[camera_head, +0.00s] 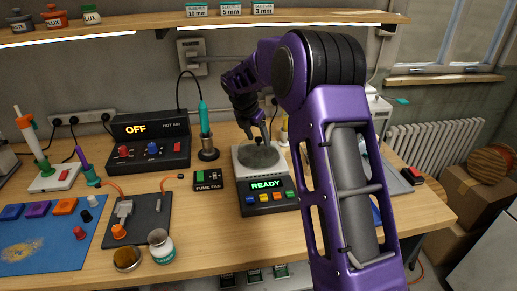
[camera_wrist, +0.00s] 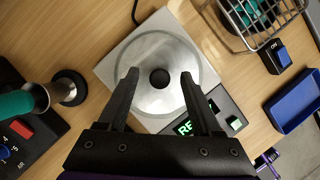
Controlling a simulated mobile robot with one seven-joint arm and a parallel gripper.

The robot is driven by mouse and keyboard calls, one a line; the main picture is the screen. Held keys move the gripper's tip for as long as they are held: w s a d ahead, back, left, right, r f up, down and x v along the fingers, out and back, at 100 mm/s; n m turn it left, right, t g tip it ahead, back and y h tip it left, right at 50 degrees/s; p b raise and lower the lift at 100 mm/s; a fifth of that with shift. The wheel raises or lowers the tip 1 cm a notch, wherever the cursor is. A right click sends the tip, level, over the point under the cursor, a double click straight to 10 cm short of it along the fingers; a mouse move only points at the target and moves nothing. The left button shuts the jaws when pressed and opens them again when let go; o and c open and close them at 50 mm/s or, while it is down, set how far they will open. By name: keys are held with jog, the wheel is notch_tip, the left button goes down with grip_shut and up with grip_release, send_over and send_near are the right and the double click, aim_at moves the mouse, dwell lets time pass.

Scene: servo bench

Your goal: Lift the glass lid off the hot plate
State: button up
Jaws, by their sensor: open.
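The glass lid (camera_wrist: 160,50) lies on the hot plate (camera_wrist: 112,70), a pale square top with a dark control panel reading READY. The lid is round and see-through grey, with a dark round knob (camera_wrist: 159,78) at its centre. In the head view the lid (camera_head: 262,157) sits flat on the hot plate (camera_head: 268,206). My gripper (camera_wrist: 158,74) is open, with its two dark fingers on either side of the knob in the wrist view. In the head view my gripper (camera_head: 257,138) is right above the lid.
Some bare bench lies in front.

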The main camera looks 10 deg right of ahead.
grip_shut()
jog(key=shift+r, duration=0.1)
jog(key=shift+r, duration=0.1)
dwell(0.3)
